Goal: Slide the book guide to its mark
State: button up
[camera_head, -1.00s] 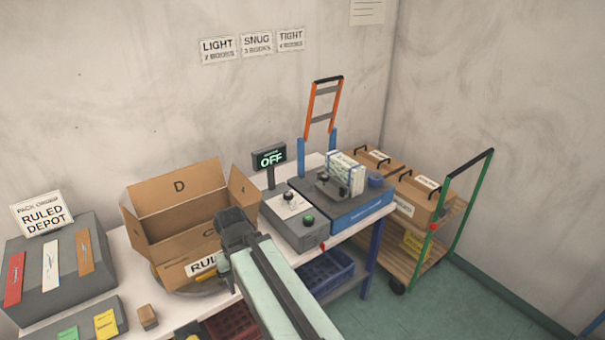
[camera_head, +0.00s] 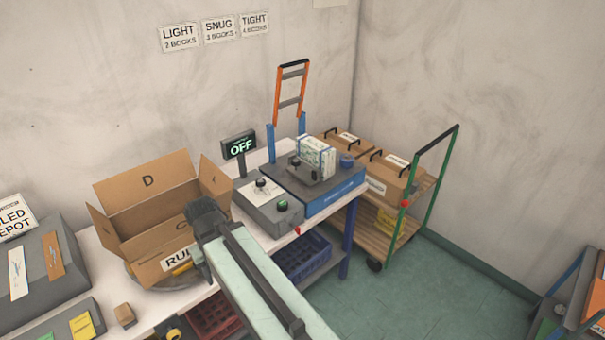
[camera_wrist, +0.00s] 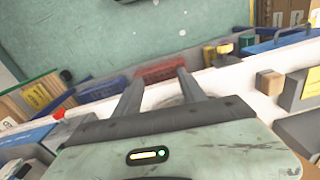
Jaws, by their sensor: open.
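A blue-and-grey machine (camera_head: 333,196) stands at the right end of the white bench, with a strapped stack of white-and-green books (camera_head: 316,156) upright on top. A dark plate with a black knob (camera_head: 296,163) sits in front of the books; it looks like the book guide, but its mark is too small to make out. My gripper (camera_head: 205,222) is in front of the open carton, well left of the machine. In the wrist view my gripper (camera_wrist: 162,76) has two fingers apart with nothing between them. The guide is not clear in the wrist view.
The open carton (camera_head: 145,203) stands left of my gripper. A grey control box (camera_head: 268,208) with knobs and a display (camera_head: 240,147) reading OFF lie between carton and machine. A green-handled cart (camera_head: 430,190) with boxes stands right. Floor (camera_head: 400,285) in front is clear.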

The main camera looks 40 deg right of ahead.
aim_at(308, 173)
jog(key=u, duration=1.25)
jog(key=k, duration=1.45)
jog(key=z, duration=0.55)
jog(key=i, duration=1.5)
jog(key=u, duration=0.1)
